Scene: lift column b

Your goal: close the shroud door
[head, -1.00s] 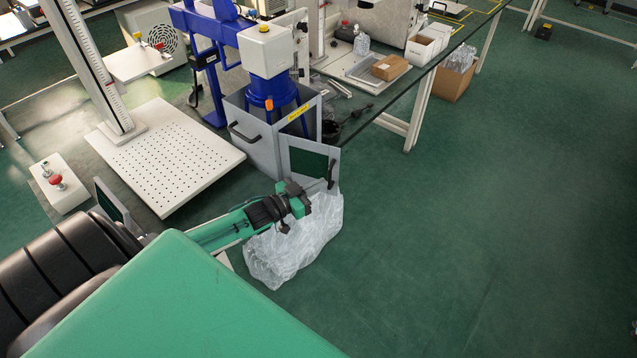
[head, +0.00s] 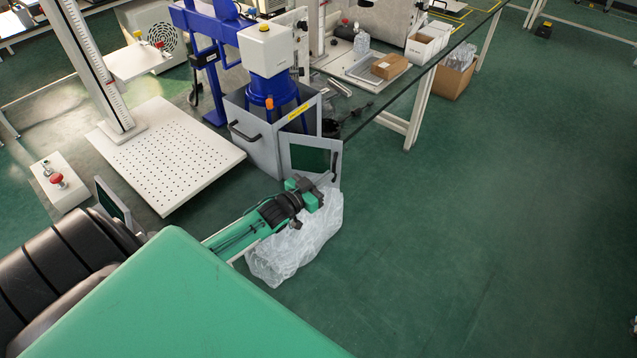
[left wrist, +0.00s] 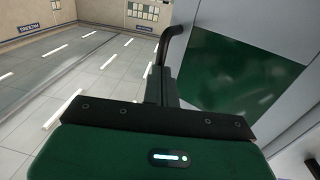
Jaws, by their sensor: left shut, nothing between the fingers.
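The shroud door (head: 297,158) is a grey-framed panel with a dark green window. It stands swung open at the front right of the grey shroud box (head: 262,152) under the blue press. Its black handle (head: 335,164) is near the door's free edge. My left gripper (head: 322,184) is shut and empty, close to the lower part of the door by the handle. In the left wrist view, the shut fingers (left wrist: 167,84) point at the black handle (left wrist: 172,42), with the door's green window (left wrist: 235,75) to the right. Contact with the handle cannot be told. My right gripper is not in view.
A clear plastic bag of crumpled film (head: 295,248) is below my left gripper. A white perforated platform (head: 168,155) stands left of the shroud. A dark-topped bench (head: 400,92) runs behind it. The green floor (head: 480,220) to the right is clear.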

